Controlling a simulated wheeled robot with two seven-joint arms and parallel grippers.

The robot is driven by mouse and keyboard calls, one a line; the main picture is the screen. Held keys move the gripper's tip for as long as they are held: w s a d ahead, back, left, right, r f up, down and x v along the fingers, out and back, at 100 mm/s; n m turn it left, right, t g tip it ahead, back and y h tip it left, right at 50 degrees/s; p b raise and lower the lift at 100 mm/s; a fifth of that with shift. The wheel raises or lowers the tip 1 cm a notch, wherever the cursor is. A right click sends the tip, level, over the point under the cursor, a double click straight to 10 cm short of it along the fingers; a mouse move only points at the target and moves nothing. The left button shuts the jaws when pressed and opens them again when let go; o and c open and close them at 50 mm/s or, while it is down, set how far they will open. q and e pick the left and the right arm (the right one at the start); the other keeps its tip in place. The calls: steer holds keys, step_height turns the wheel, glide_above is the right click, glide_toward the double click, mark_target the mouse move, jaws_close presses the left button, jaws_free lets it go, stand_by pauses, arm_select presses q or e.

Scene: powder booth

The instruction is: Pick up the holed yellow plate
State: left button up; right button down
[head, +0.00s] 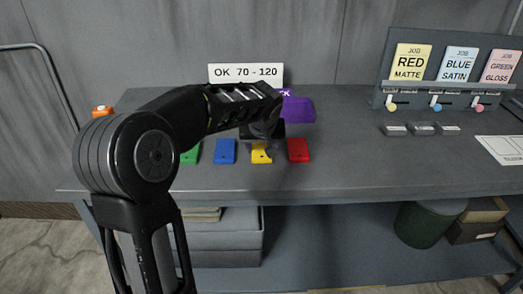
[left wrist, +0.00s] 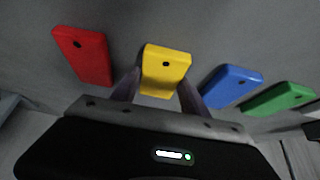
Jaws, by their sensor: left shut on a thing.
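The holed yellow plate (head: 261,153) lies on the grey bench between the blue and red plates, partly hidden by my arm in the head view. In the left wrist view the yellow plate (left wrist: 166,68) shows its dark hole, with one finger on each side of it. My left gripper (left wrist: 157,97) is shut on the yellow plate. In the head view the gripper (head: 262,141) is over the plate, its fingers mostly hidden. I cannot tell whether the plate is clear of the bench. My right gripper is in neither view.
A red plate (head: 298,150), a blue plate (head: 225,151) and a green plate (head: 190,155) lie close by in the row. A purple object (head: 298,109) and an "OK 70 - 120" sign (head: 245,72) stand behind. The bench front right of the red plate is clear.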

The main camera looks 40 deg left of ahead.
mark_target(261, 150)
arm_select(q)
steer(key=c, duration=0.3)
steer(key=shift+r, duration=0.2)
step_height(261, 150, up, 10)
steer(key=shift+f, duration=0.1)
stand_by(0.8)
